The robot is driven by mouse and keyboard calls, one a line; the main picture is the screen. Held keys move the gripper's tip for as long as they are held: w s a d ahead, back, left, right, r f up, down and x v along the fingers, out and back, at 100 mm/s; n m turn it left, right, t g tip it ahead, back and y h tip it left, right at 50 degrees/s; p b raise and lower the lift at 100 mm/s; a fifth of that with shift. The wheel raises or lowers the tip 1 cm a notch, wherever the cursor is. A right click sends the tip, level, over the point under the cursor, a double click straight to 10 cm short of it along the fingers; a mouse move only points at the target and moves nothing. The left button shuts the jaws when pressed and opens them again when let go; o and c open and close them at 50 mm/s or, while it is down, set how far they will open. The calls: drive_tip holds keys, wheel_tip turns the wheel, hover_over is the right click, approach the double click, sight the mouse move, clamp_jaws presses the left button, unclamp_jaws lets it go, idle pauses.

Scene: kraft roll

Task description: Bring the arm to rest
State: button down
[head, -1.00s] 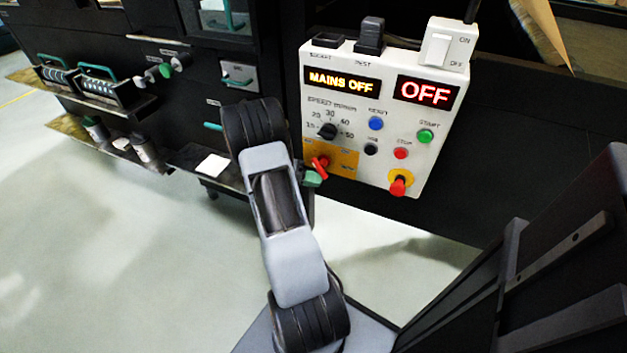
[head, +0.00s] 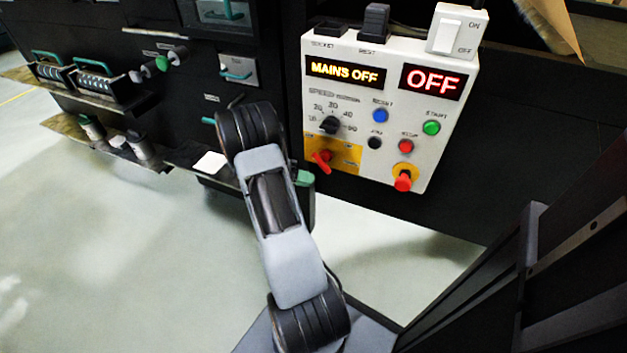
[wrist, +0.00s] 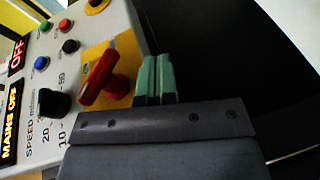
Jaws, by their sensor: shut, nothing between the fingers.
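My arm rises from the bottom middle of the head view. My gripper (wrist: 155,78) shows green fingers closed together with nothing between them in the wrist view; in the head view only a green part of it (head: 304,178) shows past the arm. It is just left of the white control box (head: 445,120), near the red rotary handle (head: 322,158) on its yellow plate. The red handle (wrist: 98,78) stands beside the fingers in the wrist view, with no grip on it. The box's displays read MAINS OFF (head: 345,72) and OFF (head: 432,82).
The box carries a black speed dial (head: 330,125), blue, black, green and red buttons, and a red mushroom knob (head: 403,180). A white rocker switch (head: 452,30) is on top. Shelves with bottles (head: 138,143) and rollers stand left. The pale floor (head: 110,240) is open.

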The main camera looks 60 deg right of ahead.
drive_tip(key=w+a+f+p, duration=0.1)
drive_tip(key=w+a, duration=0.3)
drive_tip(key=w, duration=0.4)
drive_tip(key=shift+w+a+f+p, duration=0.2)
drive_tip(key=shift+a+f+p, duration=0.2)
drive_tip(key=shift+f, duration=0.35)
